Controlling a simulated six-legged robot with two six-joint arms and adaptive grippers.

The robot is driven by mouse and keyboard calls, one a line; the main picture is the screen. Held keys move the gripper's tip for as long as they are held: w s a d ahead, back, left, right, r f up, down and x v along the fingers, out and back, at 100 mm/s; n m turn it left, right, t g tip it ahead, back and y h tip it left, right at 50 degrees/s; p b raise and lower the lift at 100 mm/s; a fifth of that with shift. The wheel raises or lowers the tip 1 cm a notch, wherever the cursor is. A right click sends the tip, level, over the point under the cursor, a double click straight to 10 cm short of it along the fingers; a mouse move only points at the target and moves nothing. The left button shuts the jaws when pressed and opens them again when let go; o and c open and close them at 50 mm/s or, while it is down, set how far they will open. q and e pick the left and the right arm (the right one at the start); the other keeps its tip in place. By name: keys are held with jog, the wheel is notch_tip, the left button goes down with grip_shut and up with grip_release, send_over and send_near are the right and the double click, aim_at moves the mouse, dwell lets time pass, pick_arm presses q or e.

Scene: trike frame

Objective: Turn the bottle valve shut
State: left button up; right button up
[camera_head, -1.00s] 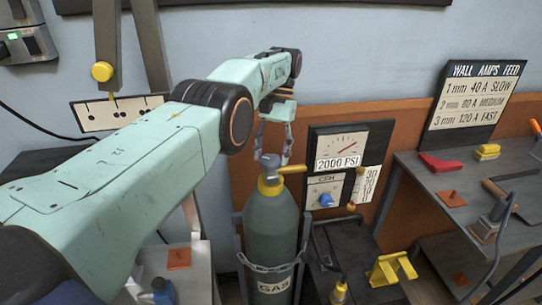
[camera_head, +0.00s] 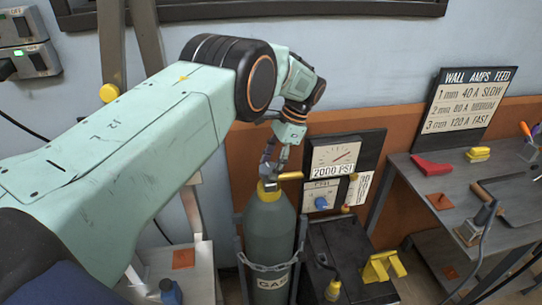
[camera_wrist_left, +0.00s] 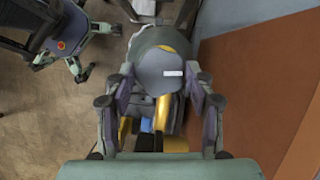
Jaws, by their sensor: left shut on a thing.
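The grey-green gas bottle (camera_head: 270,228) stands upright in a chained stand, marked GAS, and its shoulder shows in the left wrist view (camera_wrist_left: 178,36). On its top is the valve with a yellow collar (camera_head: 266,193) and a yellow outlet (camera_head: 291,176) pointing right. The round grey valve knob (camera_wrist_left: 162,72) carries a small white label. My left gripper (camera_head: 268,172) comes down from above and is shut on the knob, its fingers on either side (camera_wrist_left: 166,84). In the head view the gripper hides most of the knob. My right gripper is in neither view.
A gauge panel (camera_head: 334,157) reading 2000 PSI with a blue knob (camera_head: 321,203) stands close right of the valve. A dark cart (camera_head: 350,250) with a yellow bracket (camera_head: 383,266) is beside the bottle. A workbench (camera_head: 420,185) with tools is at right.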

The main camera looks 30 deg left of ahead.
pick_arm(q)
jog(key=shift+d+m+p, duration=0.15)
jog(key=shift+m+p, duration=0.35)
jog(key=shift+m, duration=0.3)
jog(key=shift+f+t, duration=0.1)
jog(key=shift+t, duration=0.2)
jog(key=o, duration=1.2)
jog(key=shift+y, duration=0.3)
jog(key=shift+c, duration=0.2)
